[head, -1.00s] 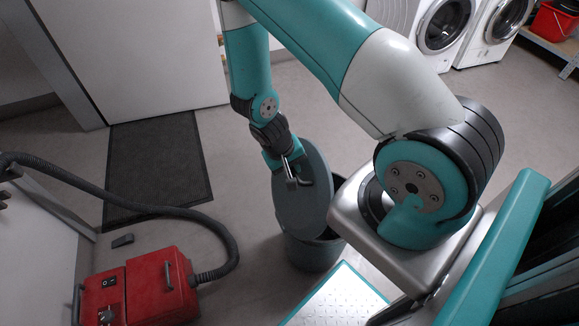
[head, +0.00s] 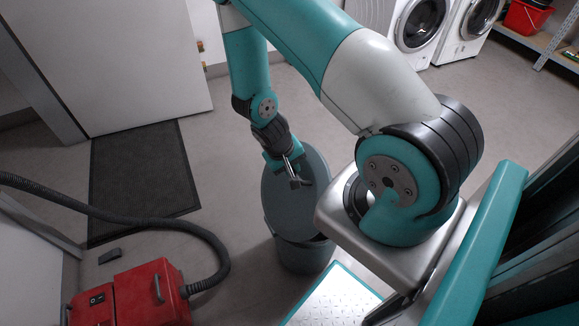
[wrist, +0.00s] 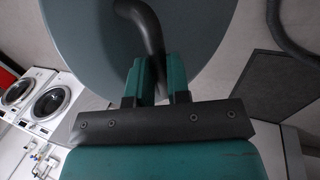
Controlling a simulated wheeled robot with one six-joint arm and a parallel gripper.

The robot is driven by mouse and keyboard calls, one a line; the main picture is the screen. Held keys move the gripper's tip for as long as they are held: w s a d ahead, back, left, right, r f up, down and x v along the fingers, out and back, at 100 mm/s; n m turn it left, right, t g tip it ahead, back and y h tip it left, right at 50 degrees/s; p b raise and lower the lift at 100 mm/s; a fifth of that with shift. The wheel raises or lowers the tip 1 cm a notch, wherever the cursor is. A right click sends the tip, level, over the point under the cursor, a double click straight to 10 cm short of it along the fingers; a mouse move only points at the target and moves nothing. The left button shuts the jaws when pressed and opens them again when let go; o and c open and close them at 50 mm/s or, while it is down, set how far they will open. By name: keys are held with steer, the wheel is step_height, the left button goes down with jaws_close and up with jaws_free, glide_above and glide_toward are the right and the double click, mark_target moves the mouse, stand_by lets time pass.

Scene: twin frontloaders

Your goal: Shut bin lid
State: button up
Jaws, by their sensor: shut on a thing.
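A grey bin (head: 303,258) stands on the floor in the middle of the head view, partly hidden behind my arm's base. Its round grey lid (head: 288,213) is tilted up steeply at the bin's rim, so the bin is open. My gripper (head: 298,172) is shut on the lid's handle, a dark curved bar. In the wrist view the two teal fingers (wrist: 162,85) are around the handle (wrist: 148,32), with the lid's face (wrist: 205,35) behind it. The lid's hinge is not clearly visible.
A red vacuum cleaner (head: 135,296) with a black hose (head: 150,222) lies left of the bin. A dark mat (head: 143,180) lies before a white door. Washing machines (head: 418,28) and a shelf with a red bucket (head: 524,18) stand at the back right. Floor between mat and bin is clear.

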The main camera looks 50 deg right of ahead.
mark_target(303, 167)
steer(key=shift+s+d+f+b, duration=0.15)
steer(key=shift+s+d+f, duration=0.1)
steer(key=shift+d, duration=0.35)
steer(key=shift+s+d+f+b, duration=0.2)
steer(key=shift+d+f, duration=0.1)
steer(key=shift+d, duration=0.25)
steer(key=shift+s+d+f+b, duration=0.15)
steer(key=shift+s+d+f, duration=0.1)
steer(key=shift+d, duration=0.35)
steer(key=shift+w, duration=0.1)
steer(key=shift+d+f, duration=0.1)
steer(key=shift+s+d+f+b, duration=0.35)
steer(key=shift+d+f, duration=0.2)
steer(key=shift+d, duration=0.25)
steer(key=shift+s+d+f+b, duration=0.25)
steer(key=shift+d+f+b, duration=0.25)
steer(key=shift+d, duration=0.25)
steer(key=shift+d+f, duration=0.1)
steer(key=shift+s+d+f+b, duration=0.25)
steer(key=shift+d+f+b, duration=0.25)
steer(key=shift+d+f, duration=0.2)
steer(key=shift+s+d+f+b, duration=0.25)
steer(key=shift+d+f+b, duration=0.2)
steer(key=shift+d+f, duration=0.2)
